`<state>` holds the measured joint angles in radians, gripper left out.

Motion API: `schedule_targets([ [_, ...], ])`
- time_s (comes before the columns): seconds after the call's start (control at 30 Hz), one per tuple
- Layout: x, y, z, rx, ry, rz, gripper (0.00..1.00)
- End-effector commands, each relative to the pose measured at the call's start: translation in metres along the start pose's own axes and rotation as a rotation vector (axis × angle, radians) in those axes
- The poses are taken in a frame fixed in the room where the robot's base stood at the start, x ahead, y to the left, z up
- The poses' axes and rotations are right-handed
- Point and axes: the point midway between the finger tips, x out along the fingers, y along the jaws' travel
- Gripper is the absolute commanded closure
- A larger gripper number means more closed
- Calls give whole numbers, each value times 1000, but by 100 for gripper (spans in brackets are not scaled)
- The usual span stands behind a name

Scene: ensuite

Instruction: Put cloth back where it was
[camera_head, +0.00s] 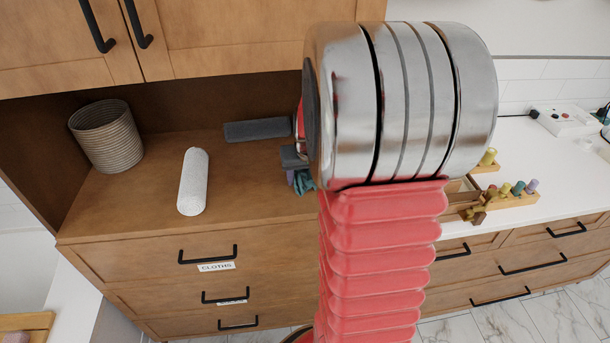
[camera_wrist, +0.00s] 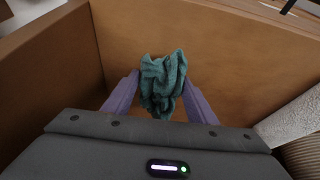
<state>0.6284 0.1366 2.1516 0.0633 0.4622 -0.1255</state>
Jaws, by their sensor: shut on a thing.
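The teal cloth (camera_wrist: 163,78) is crumpled and hangs between the two purple fingers of my gripper (camera_wrist: 161,92) in the wrist view. The fingers are shut on it from both sides. In the head view a small part of the cloth (camera_head: 303,182) shows beside my arm, with most of my gripper hidden. In the wrist view, brown wooden panels (camera_wrist: 215,45) stand beyond and to the sides of the cloth. I cannot tell whether the cloth touches them. A drawer front labelled CLOTHS (camera_head: 207,255) looks shut in the head view.
Cabinet doors (camera_head: 235,40) hang above. Wooden pegs (camera_head: 518,188) and a power strip (camera_head: 568,120) are on the white counter at right. My arm blocks the middle.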

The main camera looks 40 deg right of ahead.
Motion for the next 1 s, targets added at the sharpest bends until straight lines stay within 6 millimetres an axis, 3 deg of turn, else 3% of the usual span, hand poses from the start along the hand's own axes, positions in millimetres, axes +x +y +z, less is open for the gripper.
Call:
schedule_targets([
  [0.47,5,2,3,3,-1,1,69],
  [0.5,5,2,3,4,-1,1,47],
  [0.77,5,2,2,5,0,2,30],
  [1.0,4,3,2,5,0,2,30],
])
